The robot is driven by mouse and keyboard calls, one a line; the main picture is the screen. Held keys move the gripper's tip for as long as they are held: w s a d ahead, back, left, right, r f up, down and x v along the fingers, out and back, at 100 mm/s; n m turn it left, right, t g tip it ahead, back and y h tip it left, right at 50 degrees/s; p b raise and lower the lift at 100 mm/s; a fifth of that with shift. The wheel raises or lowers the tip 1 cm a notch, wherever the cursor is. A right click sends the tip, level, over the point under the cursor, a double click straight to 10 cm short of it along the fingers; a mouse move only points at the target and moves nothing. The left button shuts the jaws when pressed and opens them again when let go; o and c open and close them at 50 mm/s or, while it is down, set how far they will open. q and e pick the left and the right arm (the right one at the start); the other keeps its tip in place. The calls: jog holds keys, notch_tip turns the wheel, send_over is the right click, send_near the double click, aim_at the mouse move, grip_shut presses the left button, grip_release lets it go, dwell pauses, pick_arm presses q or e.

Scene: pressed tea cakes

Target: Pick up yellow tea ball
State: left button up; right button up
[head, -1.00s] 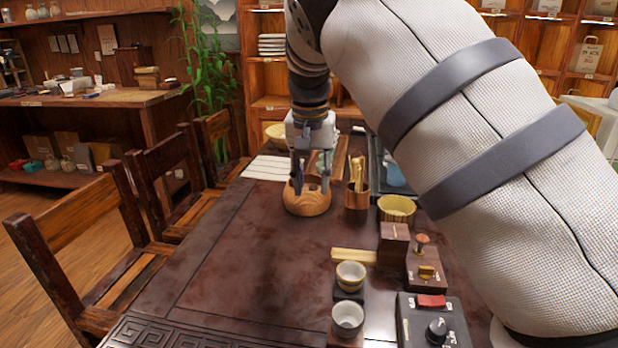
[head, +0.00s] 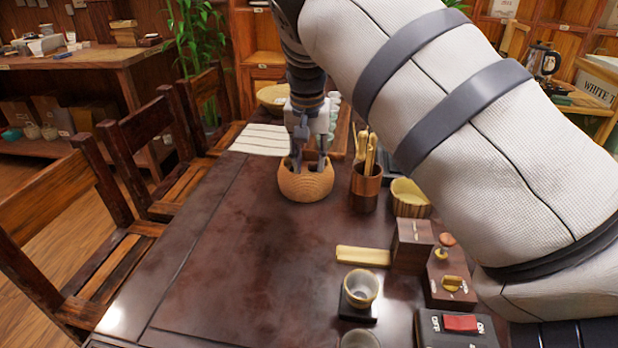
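My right gripper (head: 309,163) points down at a round wooden bowl (head: 306,187) with a notched rim. Its fingers stand apart and their tips dip inside the rim. The tips and whatever is between them are hidden, so I cannot tell whether it holds anything. No yellow tea ball can be made out; the inside of the bowl is hidden. My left gripper is not in view.
A wooden cup with tools (head: 365,186), a yellowish bowl (head: 409,197), dark wooden boxes (head: 412,243) and small cups (head: 360,288) stand on the right. A pale yellow block (head: 362,256) lies near them. The table's left half (head: 215,275) is clear; chairs line its left edge.

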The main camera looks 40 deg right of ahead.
jog(key=f, duration=0.3)
jog(key=shift+w+d+f, duration=0.15)
jog(key=shift+d+f, duration=0.1)
jog(key=shift+w+d+f, duration=0.1)
jog(key=shift+w+f, duration=0.05)
jog(key=shift+f, duration=0.05)
jog(key=shift+r, duration=0.15)
jog(key=c, duration=0.5)
jog(key=shift+o, duration=0.2)
